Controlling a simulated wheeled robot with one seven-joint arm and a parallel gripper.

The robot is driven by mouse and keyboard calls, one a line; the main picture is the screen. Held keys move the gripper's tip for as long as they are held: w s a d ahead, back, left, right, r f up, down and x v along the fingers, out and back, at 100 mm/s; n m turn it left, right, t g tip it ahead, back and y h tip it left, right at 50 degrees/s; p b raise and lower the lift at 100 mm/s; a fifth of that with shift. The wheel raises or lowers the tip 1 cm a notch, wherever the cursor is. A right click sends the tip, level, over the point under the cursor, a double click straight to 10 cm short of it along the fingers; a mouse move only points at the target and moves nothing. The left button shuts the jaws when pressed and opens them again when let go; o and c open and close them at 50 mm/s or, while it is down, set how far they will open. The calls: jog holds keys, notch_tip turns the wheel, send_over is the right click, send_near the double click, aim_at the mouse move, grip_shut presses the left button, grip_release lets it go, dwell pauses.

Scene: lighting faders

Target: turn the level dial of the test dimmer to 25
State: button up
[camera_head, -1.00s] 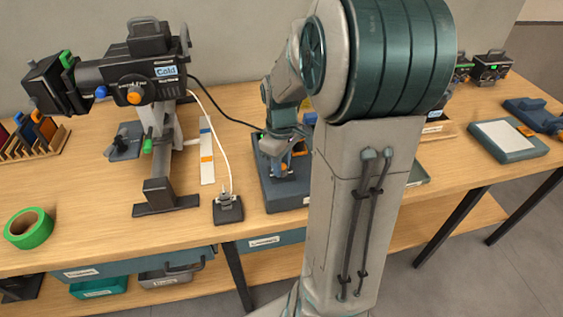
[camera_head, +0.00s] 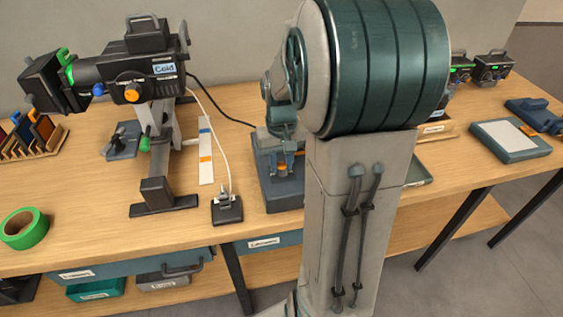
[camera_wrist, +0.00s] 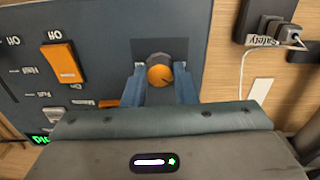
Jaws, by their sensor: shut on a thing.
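The test dimmer (camera_head: 282,196) is a dark blue-grey box on the bench, partly hidden behind my arm in the head view. Its panel (camera_wrist: 105,20) fills the upper left of the wrist view. The level dial (camera_wrist: 159,75) is a round knob with an orange cap, a dark mark on it and a grey rim. My gripper (camera_wrist: 160,83) has one blue finger on each side of the dial and is shut on it. In the head view my gripper (camera_head: 284,165) is small and low over the dimmer. The scale around the dial cannot be read.
An orange switch (camera_wrist: 62,62) marked Off sits left of the dial. A green display (camera_wrist: 40,139) is mostly cut off by my gripper body. A black plug box (camera_head: 227,209) with a white cable stands left of the dimmer. A stage lamp (camera_head: 130,80) stands further left.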

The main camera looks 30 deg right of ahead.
aim_at(282, 165)
jog(key=shift+m, duration=0.3)
jog(key=o, duration=1)
notch_tip(282, 165, up, 14)
jog(key=shift+f, duration=0.1)
dwell(0.4)
jog(key=s+a+f+n+t, duration=0.1)
jog(key=s+a+f, duration=0.1)
jog(key=s+a, duration=0.2)
jog(key=s+a+f+n+t, duration=0.1)
jog(key=s+a+f, duration=0.2)
jog(key=s+a, duration=0.1)
jog(key=s+a+f+n, duration=0.1)
jog(key=s+a+f, duration=0.1)
jog(key=s+a, duration=0.2)
jog(key=shift+s+f+t, duration=0.1)
jog(key=shift+f+t, duration=0.15)
jog(key=shift+t, duration=0.15)
